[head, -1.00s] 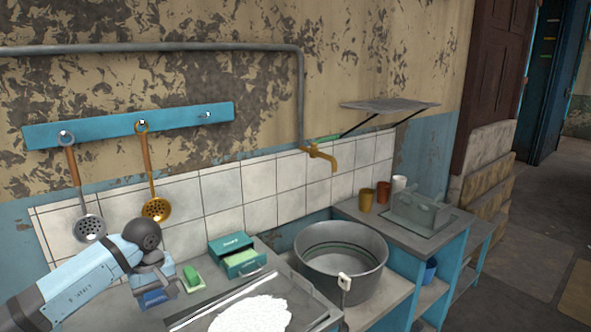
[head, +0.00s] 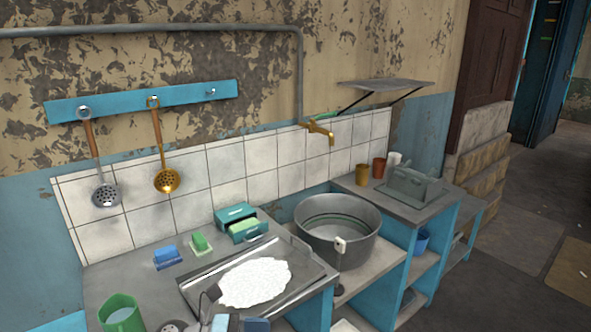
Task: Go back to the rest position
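Parts of my arm (head: 222,323), light blue and dark grey, show at the bottom edge of the head view, in front of the counter. They are cut off by the frame, so I cannot tell whether the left gripper's fingers are open or shut. My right gripper is not in view. A blue sponge-like block (head: 167,257) rests on the counter, apart from my arm. A green block (head: 201,242) on a pale base sits to its right.
A tray (head: 197,291) with a white mass (head: 256,283) lies on the counter. A green mug (head: 121,317) stands at the front left. A teal box (head: 236,216), a large metal basin (head: 338,229) and a brass tap (head: 320,130) are behind and to the right.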

